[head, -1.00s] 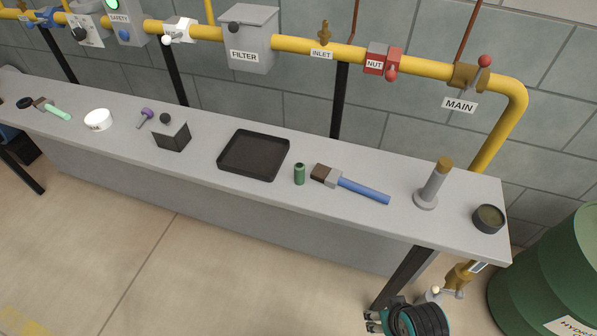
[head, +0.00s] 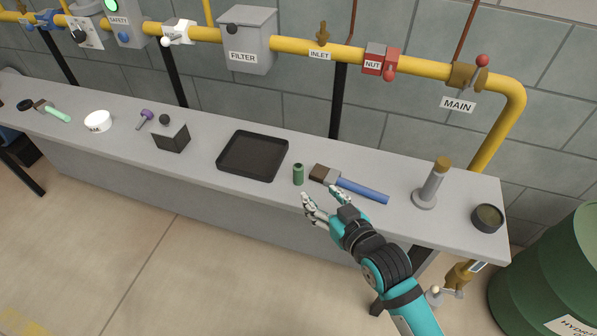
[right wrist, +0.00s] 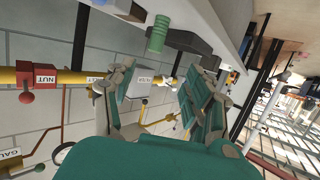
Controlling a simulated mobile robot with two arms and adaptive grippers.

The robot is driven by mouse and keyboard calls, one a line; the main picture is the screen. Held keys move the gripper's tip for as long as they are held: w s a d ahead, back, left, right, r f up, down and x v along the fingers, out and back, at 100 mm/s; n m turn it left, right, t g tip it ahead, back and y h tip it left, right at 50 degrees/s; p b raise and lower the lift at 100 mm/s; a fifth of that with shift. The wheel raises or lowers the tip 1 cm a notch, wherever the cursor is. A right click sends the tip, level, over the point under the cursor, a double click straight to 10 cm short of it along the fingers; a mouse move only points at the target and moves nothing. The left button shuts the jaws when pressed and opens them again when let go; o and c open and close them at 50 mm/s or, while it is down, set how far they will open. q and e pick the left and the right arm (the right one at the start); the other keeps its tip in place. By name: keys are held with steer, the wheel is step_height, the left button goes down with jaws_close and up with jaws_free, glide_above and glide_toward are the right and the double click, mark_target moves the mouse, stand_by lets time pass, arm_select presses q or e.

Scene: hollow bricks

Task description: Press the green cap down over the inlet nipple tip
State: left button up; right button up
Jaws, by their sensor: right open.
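The green cap (head: 298,174) stands upright on the grey bench, between the black tray and the brush. It also shows near the top of the right wrist view (right wrist: 158,33). The inlet nipple (head: 322,33) is a small brass fitting on top of the yellow pipe, above the INLET label (head: 320,55). My right gripper (head: 320,198) is open and empty, at the bench's front edge, just in front of and slightly right of the cap, not touching it. In the right wrist view its two fingers (right wrist: 155,90) are spread apart. My left gripper is not in view.
A black tray (head: 223,165) lies left of the cap. A blue-handled brush (head: 362,190) lies close on its right. A grey post with a brass top (head: 431,185) and a dark round tin (head: 487,217) stand further right. The yellow pipe (head: 290,48) runs above the bench.

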mark_target(301, 173)
steer(key=x, duration=0.9)
steer(key=shift+d+x, duration=0.2)
steer(key=shift+x, duration=1.15)
steer(key=shift+d+x, duration=0.15)
steer(key=shift+x, duration=1.2)
steer(key=shift+f, duration=0.15)
steer(key=shift+c, duration=0.3)
jaws_close()
